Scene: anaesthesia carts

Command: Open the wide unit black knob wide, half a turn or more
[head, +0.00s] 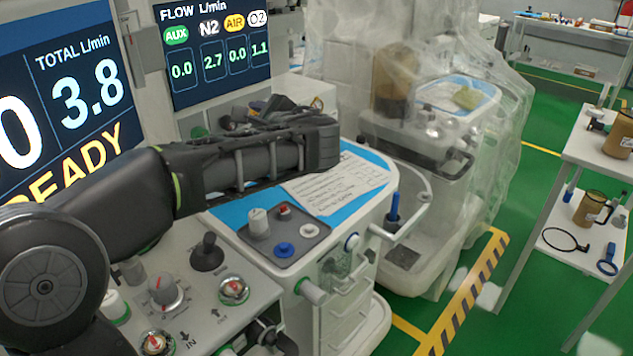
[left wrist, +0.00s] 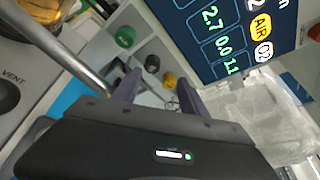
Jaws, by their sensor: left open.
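A black knob (left wrist: 152,63) sits in a row on the pale panel under the flow screen, between a green knob (left wrist: 125,37) and a yellow knob (left wrist: 170,80). In the head view my left arm hides the black knob; the green knob (head: 200,132) shows above the arm. My left gripper (left wrist: 160,88) is open, its two purple fingers pointing toward the panel on either side of the lower knobs. The black knob appears between and beyond the fingertips, with no visible contact. The flow screen (head: 212,50) reads N2 2.7. My right gripper is not in view.
A blue-topped cart (head: 350,200) with a paper sheet stands below my arm. A plastic-draped machine (head: 430,140) stands behind. A grey rail (left wrist: 60,45) crosses the left wrist view.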

